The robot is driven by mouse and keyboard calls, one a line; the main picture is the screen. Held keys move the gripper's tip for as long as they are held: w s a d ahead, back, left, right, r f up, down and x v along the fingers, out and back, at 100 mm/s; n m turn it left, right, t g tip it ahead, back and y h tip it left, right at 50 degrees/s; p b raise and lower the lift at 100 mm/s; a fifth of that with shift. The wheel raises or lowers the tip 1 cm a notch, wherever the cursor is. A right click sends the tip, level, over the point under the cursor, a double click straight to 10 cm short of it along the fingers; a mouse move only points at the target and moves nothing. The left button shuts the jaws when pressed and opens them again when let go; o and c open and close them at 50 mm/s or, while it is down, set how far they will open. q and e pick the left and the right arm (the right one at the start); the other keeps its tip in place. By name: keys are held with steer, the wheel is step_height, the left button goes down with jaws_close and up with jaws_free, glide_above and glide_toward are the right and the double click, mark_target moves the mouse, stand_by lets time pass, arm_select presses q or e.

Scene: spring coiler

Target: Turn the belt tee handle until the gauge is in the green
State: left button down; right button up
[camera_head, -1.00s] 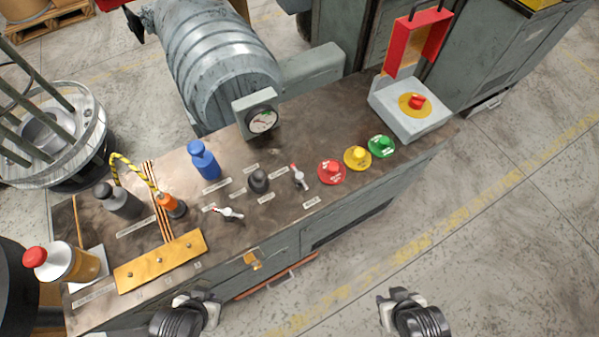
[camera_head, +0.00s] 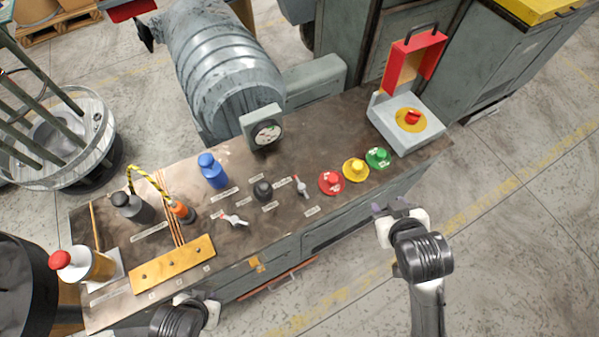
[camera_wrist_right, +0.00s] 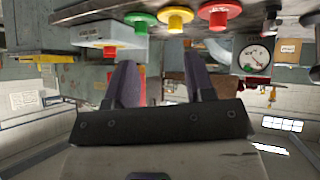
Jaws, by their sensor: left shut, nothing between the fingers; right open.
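The round gauge (camera_head: 266,133) stands in a grey housing at the back of the bench in the head view. It also shows in the right wrist view (camera_wrist_right: 254,57), with coloured marks on a white dial; its needle reading is too small to tell. A dark handle-like part (camera_head: 143,34) by a red piece sits left of the ribbed drum; I cannot tell whether it is the belt tee handle. My right gripper (camera_head: 384,212) is open and empty off the bench's front edge, right of the gauge. My left gripper (camera_head: 204,301) is shut and empty, low at the bench front.
Red (camera_head: 331,182), yellow (camera_head: 355,169) and green (camera_head: 377,158) buttons line the bench's right part. A blue bottle (camera_head: 213,171), black knob (camera_head: 263,190) and small levers occupy the middle. Floor (camera_head: 500,220) at right is clear.

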steer(key=w+a+r+n+t+b, duration=0.1)
steer(key=w+a+r+t, duration=0.25)
steer(key=r, duration=0.45)
steer(key=w+a+r+n+t+y+b, duration=0.1)
steer(key=w+a+r+n+t, duration=0.15)
steer(key=w+r, duration=0.4)
steer(key=w+a+r+t+b, duration=0.1)
steer(key=w+a+r+t, duration=0.2)
steer(key=r, duration=0.7)
steer(key=s+a+r+n+y+b, duration=0.2)
steer(key=a+r+n+y+b, duration=0.1)
steer(key=a+r+n+y, duration=1.4)
step_height(320, 180, down, 7)
steer(key=s+a+n+g+y, duration=0.25)
steer(key=n+g+y, duration=0.25)
steer(key=n+g, duration=1.05)
steer(key=n+g+h, duration=0.3)
steer(key=g+h, duration=0.1)
steer(key=h, duration=1.7)
glide_toward(301, 189)
steer(key=b+x, duration=0.1)
steer(key=x, duration=0.2)
steer(key=w+b+x, duration=0.1)
steer(key=b+x, duration=0.1)
steer(key=x, duration=0.1)
steer(key=w+b+x, duration=0.1)
steer(key=x, duration=0.2)
steer(key=shift+a+f, duration=0.15)
steer(key=shift+a, duration=0.05)
